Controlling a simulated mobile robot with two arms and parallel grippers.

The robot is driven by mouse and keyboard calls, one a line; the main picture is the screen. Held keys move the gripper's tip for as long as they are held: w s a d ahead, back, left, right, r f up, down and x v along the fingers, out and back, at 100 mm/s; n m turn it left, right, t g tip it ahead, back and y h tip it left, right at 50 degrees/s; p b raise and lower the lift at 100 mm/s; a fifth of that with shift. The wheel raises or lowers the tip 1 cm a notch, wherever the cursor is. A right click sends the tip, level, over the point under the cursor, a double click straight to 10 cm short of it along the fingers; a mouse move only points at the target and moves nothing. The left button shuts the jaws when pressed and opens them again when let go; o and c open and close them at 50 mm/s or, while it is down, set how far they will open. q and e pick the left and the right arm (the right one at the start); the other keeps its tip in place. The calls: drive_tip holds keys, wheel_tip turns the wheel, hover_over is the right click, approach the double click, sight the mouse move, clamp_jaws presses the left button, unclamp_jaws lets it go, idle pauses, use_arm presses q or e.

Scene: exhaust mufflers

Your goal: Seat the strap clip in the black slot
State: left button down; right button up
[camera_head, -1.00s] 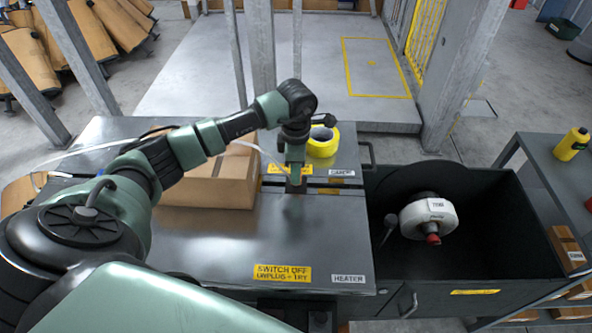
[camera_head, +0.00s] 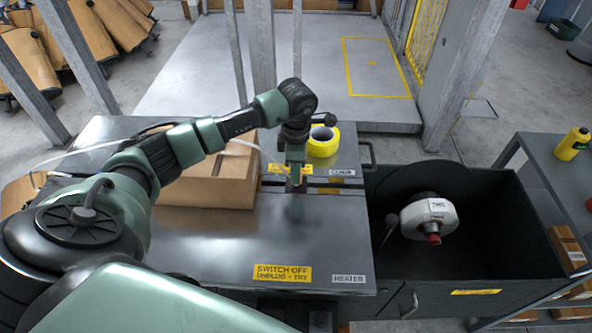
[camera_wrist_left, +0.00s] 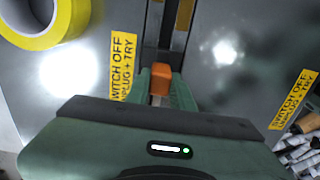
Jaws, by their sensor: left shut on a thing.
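My left gripper (camera_head: 295,184) points straight down at the dark slot (camera_head: 335,187) that runs across the grey metal bench top (camera_head: 240,240). In the left wrist view the green fingers (camera_wrist_left: 160,88) are shut on a small orange strap clip (camera_wrist_left: 161,78). The clip lies in line with the black slot (camera_wrist_left: 168,35), which continues away from it. The fingers hide the clip's lower end, so I cannot tell how deep it sits. A pale strap (camera_head: 95,148) comes in from the left behind my arm. My right gripper is not in view.
A cardboard box (camera_head: 215,180) stands left of the gripper, close to my arm. A yellow tape roll (camera_head: 322,141) lies just behind the slot. A dark bin (camera_head: 480,240) with a white-and-grey spool (camera_head: 428,216) is at the right. The front bench top is clear.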

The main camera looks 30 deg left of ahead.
use_arm(q)
drive_tip(key=shift+a+f+b, duration=0.15)
drive_tip(key=shift+f+b, duration=0.4)
drive_tip(key=shift+f, duration=0.1)
drive_tip(key=c, duration=1.1)
unclamp_jaws()
drive_tip(key=shift+s+f, duration=0.1)
drive_tip(key=shift+f, duration=0.05)
drive_tip(key=shift+c, duration=0.2)
wheel_tip(320, 180, up, 8)
drive_tip(key=p, duration=0.4)
drive_tip(key=shift+a+f+p, duration=0.1)
drive_tip(key=shift+f+p, duration=0.1)
drive_tip(key=shift+p, duration=0.1)
drive_tip(key=shift+r, duration=0.5)
